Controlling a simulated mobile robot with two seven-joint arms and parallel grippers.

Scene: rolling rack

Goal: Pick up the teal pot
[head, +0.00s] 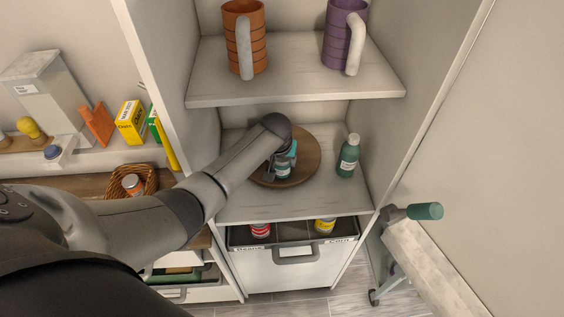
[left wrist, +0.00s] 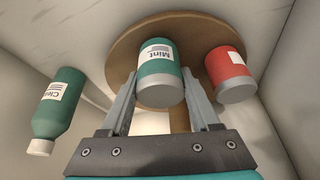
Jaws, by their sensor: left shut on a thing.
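The teal pot (left wrist: 157,62), with a white label reading "Mint" and a grey lid, is between the fingers of my left gripper (left wrist: 161,84) in the left wrist view. The gripper is shut on it. In the head view my left gripper (head: 287,156) reaches down over the round wooden board (head: 306,164) on the middle shelf, and part of the teal pot (head: 282,172) shows below it. I cannot tell whether the pot touches the board. My right gripper is not in view.
A red pot (left wrist: 228,72) stands beside the teal pot on the board. A green bottle (head: 348,156) stands right of the board. The upper shelf (head: 300,82) holds an orange mug (head: 242,35) and a purple mug (head: 342,35). Side walls enclose the shelf.

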